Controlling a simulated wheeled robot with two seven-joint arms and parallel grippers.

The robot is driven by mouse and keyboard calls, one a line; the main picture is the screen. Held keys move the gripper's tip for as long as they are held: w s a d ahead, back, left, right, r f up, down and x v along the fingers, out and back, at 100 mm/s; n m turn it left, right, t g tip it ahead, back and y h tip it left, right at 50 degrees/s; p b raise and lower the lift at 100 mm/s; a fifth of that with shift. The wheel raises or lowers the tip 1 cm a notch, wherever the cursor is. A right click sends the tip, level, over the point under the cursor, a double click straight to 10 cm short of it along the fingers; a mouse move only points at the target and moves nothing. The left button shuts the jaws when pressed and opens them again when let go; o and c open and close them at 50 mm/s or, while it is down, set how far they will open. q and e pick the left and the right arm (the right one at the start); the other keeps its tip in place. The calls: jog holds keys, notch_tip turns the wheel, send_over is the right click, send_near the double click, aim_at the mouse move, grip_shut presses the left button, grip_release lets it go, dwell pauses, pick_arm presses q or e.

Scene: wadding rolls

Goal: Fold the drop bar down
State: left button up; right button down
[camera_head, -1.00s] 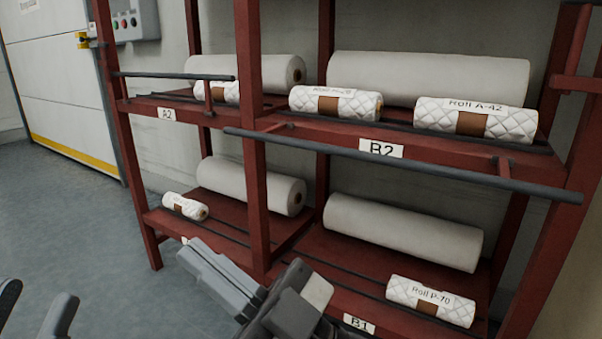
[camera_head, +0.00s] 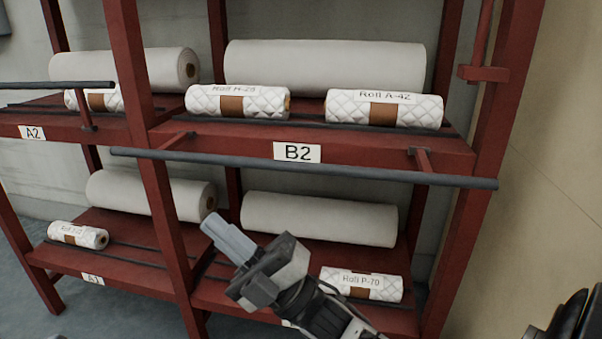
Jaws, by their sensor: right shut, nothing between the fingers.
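The drop bar at B2 (camera_head: 300,168) is a long dark bar on two short red arms. It stands out in front of the B2 shelf edge, just below the B2 label. Another drop bar at A2 (camera_head: 45,86) stands upright on its red arm, across the front of the A2 roll. My right gripper (camera_head: 228,238) is shut and empty. It points up and left in front of the lower shelf, below the B2 bar and apart from it in the picture. My left gripper is not clearly in view.
The red rack (camera_head: 170,235) holds large plain rolls at the back and small quilted rolls in front, including Roll A-42 (camera_head: 385,108) and Roll P-70 (camera_head: 362,284). A red post (camera_head: 490,150) and a beige wall (camera_head: 550,150) bound the right side.

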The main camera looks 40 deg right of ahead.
jog(key=s+d+f+n+g+y+p, duration=0.15)
jog(key=d+f+n, duration=0.25)
jog(key=d+n, duration=0.7)
jog(key=s+d+f+n+g+y+p, duration=0.1)
jog(key=d+f+n+g+y+p, duration=0.2)
jog(key=d+n, duration=0.8)
jog(key=n, duration=0.4)
send_near(269, 169)
jog(key=shift+g, duration=0.35)
jog(key=x, duration=0.3)
jog(key=w+x, duration=0.1)
jog(key=x, duration=0.1)
jog(key=shift+w+d+r, duration=0.1)
jog(key=shift+d, duration=0.05)
pick_arm(q)
notch_tip(269, 169, down, 7)
jog(key=s+n+g+y, duration=0.2)
jog(key=n+g+y, duration=0.1)
jog(key=n+g, duration=0.1)
jog(key=shift+s+d+g, duration=0.15)
jog(key=shift+d+g, duration=0.15)
jog(key=shift+f, duration=0.15)
pick_arm(e)
jog(key=shift+r, duration=0.1)
